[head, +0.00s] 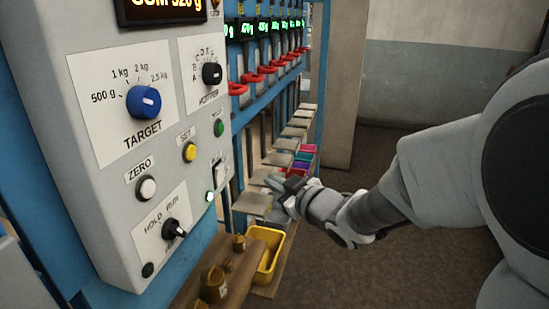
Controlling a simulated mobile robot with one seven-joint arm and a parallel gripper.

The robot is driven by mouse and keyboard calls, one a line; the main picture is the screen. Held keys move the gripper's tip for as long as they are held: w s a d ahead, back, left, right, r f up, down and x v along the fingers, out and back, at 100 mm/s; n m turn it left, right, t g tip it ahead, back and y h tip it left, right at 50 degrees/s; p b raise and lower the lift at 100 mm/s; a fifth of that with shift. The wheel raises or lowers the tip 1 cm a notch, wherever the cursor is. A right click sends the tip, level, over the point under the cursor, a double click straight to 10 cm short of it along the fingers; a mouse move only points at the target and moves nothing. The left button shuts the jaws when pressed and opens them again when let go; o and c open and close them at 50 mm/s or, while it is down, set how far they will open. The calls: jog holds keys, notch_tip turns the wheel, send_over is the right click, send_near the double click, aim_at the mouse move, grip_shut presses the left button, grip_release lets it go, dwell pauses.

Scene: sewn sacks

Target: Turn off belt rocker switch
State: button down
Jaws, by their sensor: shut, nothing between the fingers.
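A small white rocker switch (217,171) sits near the right edge of the grey control panel (105,190). Its label is too small to read, and I cannot tell which side is pressed. A lit green lamp (209,196) is just below it. My gripper (273,184) is shut and empty, to the right of the switch and apart from it in the picture. It appears in front of the row of pale trays, and its fingertips are small and hard to make out.
The panel also carries a blue TARGET knob (144,102), a yellow SET button (190,152), a white ZERO button (146,188) and a HOLD/RUN knob (174,229). A yellow bin (266,246) and brass weights (214,284) stand below on a wooden shelf.

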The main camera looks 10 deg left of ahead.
aim_at(220, 175)
jog(key=shift+a, duration=0.2)
jog(key=a+r, duration=0.1)
jog(key=a, duration=0.7)
jog(key=shift+w+a, duration=0.2)
jog(key=shift+w, duration=0.15)
jog(key=shift+a+b, duration=0.1)
jog(key=shift+b, duration=0.3)
dwell(1.6)
jog(key=shift+a+r, duration=0.1)
jog(key=shift+a, duration=0.2)
jog(key=shift+a+b, duration=0.35)
jog(key=shift+b, duration=0.05)
dwell(0.5)
jog(key=shift+d, duration=0.15)
jog(key=shift+d, duration=0.65)
